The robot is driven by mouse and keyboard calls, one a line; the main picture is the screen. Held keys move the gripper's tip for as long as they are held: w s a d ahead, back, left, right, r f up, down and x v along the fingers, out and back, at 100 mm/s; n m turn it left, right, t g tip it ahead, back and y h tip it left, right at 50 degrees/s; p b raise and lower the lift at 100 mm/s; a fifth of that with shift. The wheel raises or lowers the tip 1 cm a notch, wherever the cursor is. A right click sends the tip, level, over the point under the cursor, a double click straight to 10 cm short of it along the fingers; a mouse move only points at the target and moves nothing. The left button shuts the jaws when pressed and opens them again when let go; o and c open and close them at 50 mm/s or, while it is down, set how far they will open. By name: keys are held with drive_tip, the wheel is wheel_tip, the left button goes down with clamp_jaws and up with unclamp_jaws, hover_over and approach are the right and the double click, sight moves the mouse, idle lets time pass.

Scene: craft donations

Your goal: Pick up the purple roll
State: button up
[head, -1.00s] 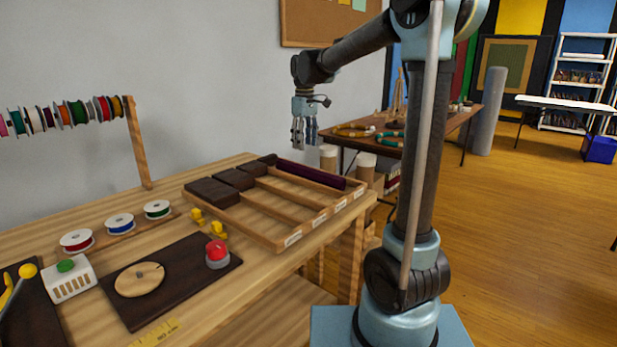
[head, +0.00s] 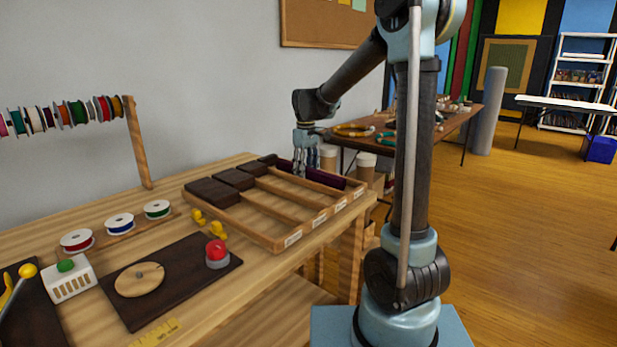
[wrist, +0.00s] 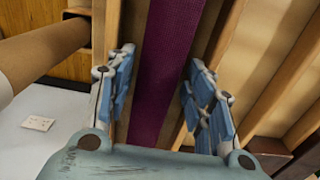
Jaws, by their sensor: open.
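The purple roll (head: 324,178) lies lengthwise in the far compartment of the wooden tray (head: 268,240) on the workbench. My gripper (head: 306,172) is down at the roll, and its fingers hide part of it in the head view. In the wrist view, the purple roll (wrist: 162,75) runs between the two open fingers of my gripper (wrist: 158,95). Gaps show on both sides, so neither finger visibly touches it.
Dark brown blocks (head: 213,192) fill the tray's left end. Wooden dividers flank the roll. Tan cylinders (head: 366,166) stand beyond the bench. A red button (head: 217,252) and spools (head: 120,224) are on the bench. A rack of ribbon spools (head: 75,113) is at left.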

drive_tip(key=shift+c, duration=0.4)
drive_tip(key=c, duration=0.8)
drive_tip(key=shift+o, duration=0.2)
wheel_tip(320, 180, up, 10)
drive_tip(key=shift+f, duration=0.1)
